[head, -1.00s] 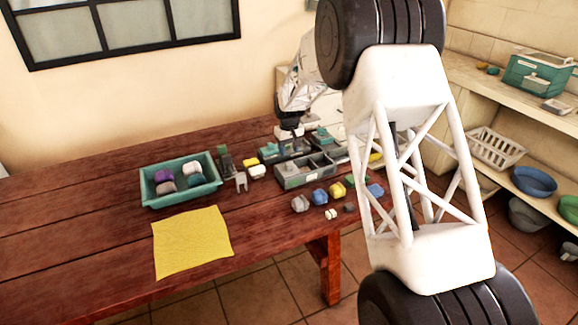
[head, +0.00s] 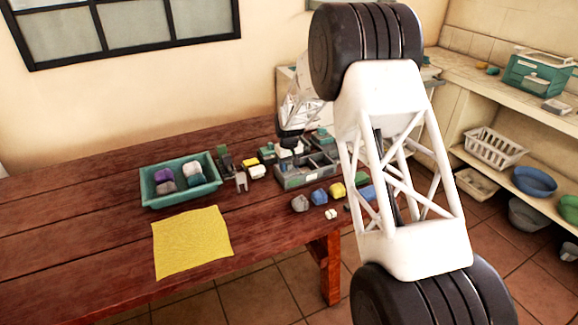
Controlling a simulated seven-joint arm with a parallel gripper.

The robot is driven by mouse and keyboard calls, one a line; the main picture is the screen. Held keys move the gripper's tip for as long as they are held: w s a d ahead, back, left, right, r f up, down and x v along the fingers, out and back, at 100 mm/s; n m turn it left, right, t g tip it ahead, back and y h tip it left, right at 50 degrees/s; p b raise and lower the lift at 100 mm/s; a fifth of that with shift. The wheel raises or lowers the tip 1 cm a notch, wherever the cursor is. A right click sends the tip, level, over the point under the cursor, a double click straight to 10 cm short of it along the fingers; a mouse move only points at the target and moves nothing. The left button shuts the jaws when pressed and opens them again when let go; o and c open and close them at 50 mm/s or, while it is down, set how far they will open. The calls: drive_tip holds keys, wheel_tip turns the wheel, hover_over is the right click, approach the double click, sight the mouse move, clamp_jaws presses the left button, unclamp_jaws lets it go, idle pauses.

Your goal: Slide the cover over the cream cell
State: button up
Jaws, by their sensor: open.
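The grey compartment box (head: 302,180) sits near the right end of the red-brown wooden table. My gripper (head: 290,152) is open, pointing down over the rear left part of this box. Whether its fingertips touch anything there is too small to tell. My wrist and gripper hide the box's back left, and my arm crosses in front of its right side. I cannot make out the cover or the cream cell at this size.
A teal tray (head: 151,201) with several coloured lumps stands left, behind a yellow cloth (head: 192,243). A yellow block (head: 251,163) and a cream block (head: 257,172) lie left of the box. Grey (head: 300,203), blue (head: 319,197) and yellow (head: 336,190) lumps lie along the front edge.

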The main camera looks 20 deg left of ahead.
drive_tip(key=shift+f, duration=0.1)
clamp_jaws()
idle(0.3)
drive_tip(key=shift+w+d, duration=0.1)
drive_tip(key=w+d, duration=0.5)
drive_tip(key=shift+w+d, duration=0.2)
unclamp_jaws()
wheel_tip(320, 180, up, 8)
idle(0.9)
